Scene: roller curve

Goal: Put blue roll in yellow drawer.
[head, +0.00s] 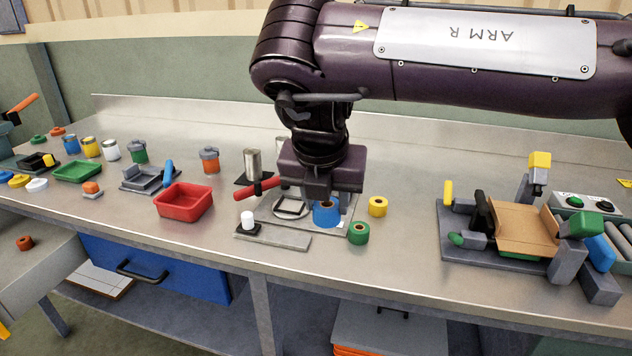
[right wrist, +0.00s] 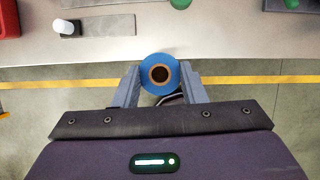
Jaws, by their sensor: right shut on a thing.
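The blue roll (head: 326,216) is held in my right gripper (head: 324,203), which is shut on it. In the right wrist view the blue roll (right wrist: 147,78) sits between the two grey fingers, its brown core facing the camera. In that view it lies across the worktop's front edge, with floor behind most of it. Whether it touches anything below is not clear. No yellow drawer can be made out in either view. A blue drawer (head: 190,272) with a dark handle shows under the worktop at left. My left gripper is not in view.
A green roll (head: 358,233) and a yellow roll (head: 377,206) stand right of the gripper. A red bin (head: 184,201) stands left. A grey block with a white cylinder (head: 247,219) is near the front edge. A brown-topped fixture (head: 524,232) stands at right; bare worktop lies before it.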

